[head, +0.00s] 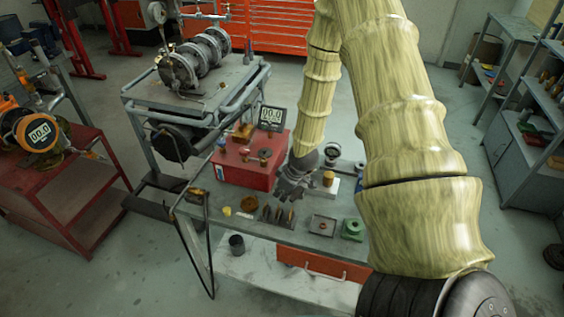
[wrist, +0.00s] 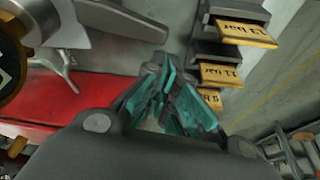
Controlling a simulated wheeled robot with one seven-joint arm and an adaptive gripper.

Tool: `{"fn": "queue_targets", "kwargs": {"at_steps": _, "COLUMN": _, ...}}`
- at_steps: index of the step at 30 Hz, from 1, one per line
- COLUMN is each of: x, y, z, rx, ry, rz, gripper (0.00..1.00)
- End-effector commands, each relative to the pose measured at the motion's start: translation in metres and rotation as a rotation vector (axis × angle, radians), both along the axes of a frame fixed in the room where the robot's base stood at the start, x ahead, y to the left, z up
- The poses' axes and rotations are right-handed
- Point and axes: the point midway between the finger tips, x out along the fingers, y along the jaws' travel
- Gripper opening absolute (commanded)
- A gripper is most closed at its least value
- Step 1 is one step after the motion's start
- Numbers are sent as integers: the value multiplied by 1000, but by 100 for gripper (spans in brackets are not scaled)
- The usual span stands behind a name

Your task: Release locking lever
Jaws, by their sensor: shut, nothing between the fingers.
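My gripper (head: 292,184) is in the head view, over the workbench beside the right side of the red box (head: 250,165). In the wrist view its teal-padded fingers (wrist: 172,92) are drawn together, with nothing between them. A grey tapered bar (wrist: 120,22) shows at the upper left of the wrist view, apart from the fingertips. It may be the locking lever, but I cannot tell for certain. A small silver forked piece (wrist: 62,68) lies in front of the red surface. No lever can be made out clearly in the head view, where my arm hides part of the bench.
Several dark blocks with yellow labels (wrist: 246,34) stand beyond the fingers. The bench (head: 225,222) also holds a green part (head: 352,229) and a square tray (head: 322,225). A pipe assembly on a steel cart (head: 195,100) stands behind left.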

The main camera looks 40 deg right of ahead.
Motion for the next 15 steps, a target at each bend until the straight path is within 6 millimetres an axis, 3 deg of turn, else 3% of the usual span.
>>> {"fn": "queue_targets", "kwargs": {"at_steps": 8, "x": -1, "y": 0, "z": 14, "rx": 0, "ry": 0, "rz": 2, "gripper": 0}}
{"fn": "queue_targets", "kwargs": {"at_steps": 15, "x": -4, "y": 1, "z": 38, "rx": 1, "ry": 0, "rz": 7, "gripper": 0}}
